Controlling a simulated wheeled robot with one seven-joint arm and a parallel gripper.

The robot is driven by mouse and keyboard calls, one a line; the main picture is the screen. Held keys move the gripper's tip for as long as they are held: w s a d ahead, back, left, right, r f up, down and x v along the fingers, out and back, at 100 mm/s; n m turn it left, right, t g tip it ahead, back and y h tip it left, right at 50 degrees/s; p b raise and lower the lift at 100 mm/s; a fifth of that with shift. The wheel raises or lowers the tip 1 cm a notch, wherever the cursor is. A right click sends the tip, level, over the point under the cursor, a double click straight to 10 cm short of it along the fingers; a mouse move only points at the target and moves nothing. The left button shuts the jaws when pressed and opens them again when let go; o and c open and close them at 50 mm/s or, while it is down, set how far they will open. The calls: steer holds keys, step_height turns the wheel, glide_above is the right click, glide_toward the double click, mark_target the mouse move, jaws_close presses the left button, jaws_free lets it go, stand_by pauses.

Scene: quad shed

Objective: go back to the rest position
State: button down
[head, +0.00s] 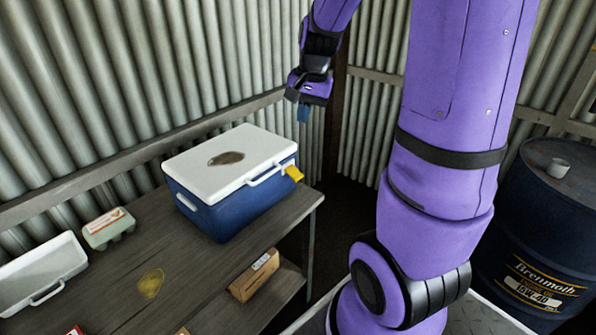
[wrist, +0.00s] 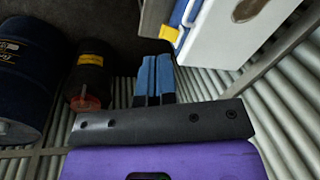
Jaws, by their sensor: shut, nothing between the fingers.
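My gripper (head: 303,113) hangs at the end of my purple arm, in the upper middle of the head view. It is in the air above and beyond the right end of the blue cooler, near the corrugated wall, and appears to touch nothing. In the wrist view my gripper (wrist: 153,78) shows its two blue fingers side by side, shut, with nothing between them.
The blue cooler (head: 225,205) stands lid down on the wooden bench (head: 205,270), its yellow latch (head: 293,173) sticking out. A cardboard box (head: 254,275) sits below. A dark drum (head: 540,225) stands right.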

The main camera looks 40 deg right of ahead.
stand_by(0.3)
steer(key=s+a+r+n+t, duration=0.1)
steer(key=s+a+r+n, duration=0.4)
steer(key=s+a, duration=0.3)
steer(key=s+a+r+n+t, duration=0.2)
steer(key=s+a+r+n, duration=0.3)
steer(key=s, duration=0.5)
steer(key=shift+a+r+n+h, duration=0.4)
steer(key=shift+a+r, duration=0.55)
steer(key=shift+a, duration=0.4)
